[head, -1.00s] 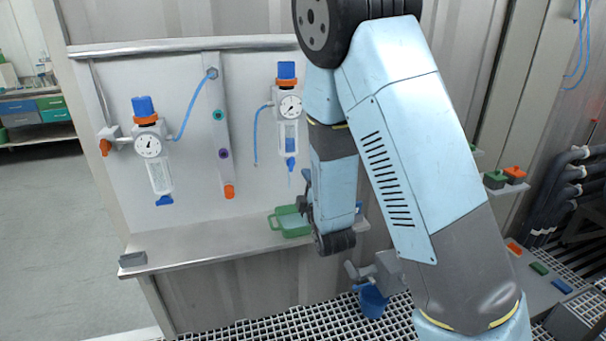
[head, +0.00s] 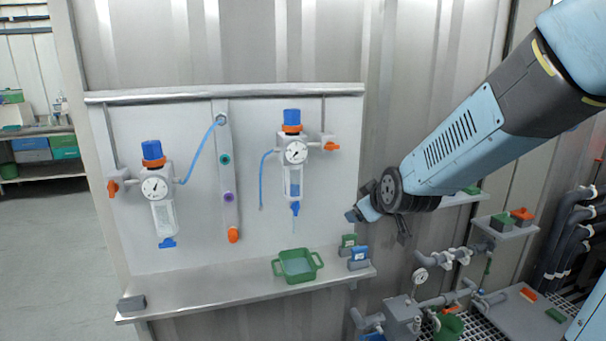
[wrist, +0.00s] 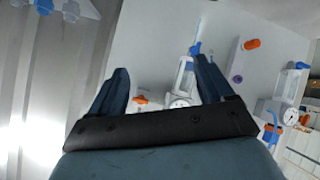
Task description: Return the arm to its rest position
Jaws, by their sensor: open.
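My arm, light blue and grey, comes in from the upper right in the head view, bent at a black joint. My gripper (head: 362,212) is at its lower left end, just right of the white panel (head: 180,115) and above the shelf. In the wrist view my gripper (wrist: 160,80) has its two dark blue fingers wide apart, with nothing held between them. The panel and vessels show behind the fingers there. The head view shows the gripper small, with its fingers hard to make out.
Two gauged vessels, the left one (head: 163,215) and the right one (head: 293,180), hang on the panel. A green tray (head: 297,266) and small blocks stand on the shelf (head: 210,290). Grey pipes (head: 455,255) and a side ledge (head: 505,228) lie below the arm.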

